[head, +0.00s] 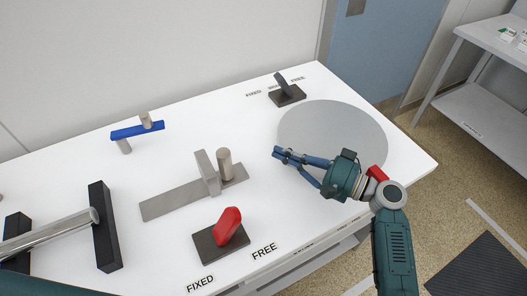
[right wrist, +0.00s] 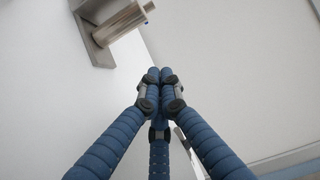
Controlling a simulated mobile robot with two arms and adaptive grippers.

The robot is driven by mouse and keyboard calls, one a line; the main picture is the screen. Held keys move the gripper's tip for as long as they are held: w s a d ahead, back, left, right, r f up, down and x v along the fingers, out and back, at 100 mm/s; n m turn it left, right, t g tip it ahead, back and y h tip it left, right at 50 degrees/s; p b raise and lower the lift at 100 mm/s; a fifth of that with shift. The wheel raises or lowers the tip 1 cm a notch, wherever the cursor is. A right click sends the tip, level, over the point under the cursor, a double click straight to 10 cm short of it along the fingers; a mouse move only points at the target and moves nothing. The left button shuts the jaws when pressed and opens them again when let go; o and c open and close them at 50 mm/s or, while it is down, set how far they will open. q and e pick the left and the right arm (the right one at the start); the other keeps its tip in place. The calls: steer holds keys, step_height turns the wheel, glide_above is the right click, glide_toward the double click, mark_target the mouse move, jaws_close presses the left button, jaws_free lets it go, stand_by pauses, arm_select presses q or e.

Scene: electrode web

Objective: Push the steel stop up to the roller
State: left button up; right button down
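The steel stop (head: 205,172) is a grey upright plate on a flat grey strip (head: 165,203), with a short upright cylinder (head: 225,163) close to its right side. The right wrist view shows grey metal parts with a cylinder (right wrist: 120,22) at the top left. A long shiny steel roller (head: 50,236) lies at the left, its right end at a black block (head: 104,228). My right gripper (head: 277,152) is right of the stop, apart from it. Its blue fingers are together and empty in the wrist view (right wrist: 160,75). My left gripper is out of view.
A red lever on a dark base (head: 220,243) stands at the front, by FIXED and FREE labels. A dark lever (head: 286,92) stands at the back. A grey disc (head: 335,125) lies at the right. A blue bar (head: 137,130) stands behind the strip.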

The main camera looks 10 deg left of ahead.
steer(key=a+p, duration=0.3)
steer(key=a, duration=0.7)
steer(key=shift+a+r, duration=0.1)
steer(key=shift+r, duration=0.05)
steer(key=shift+w, duration=0.1)
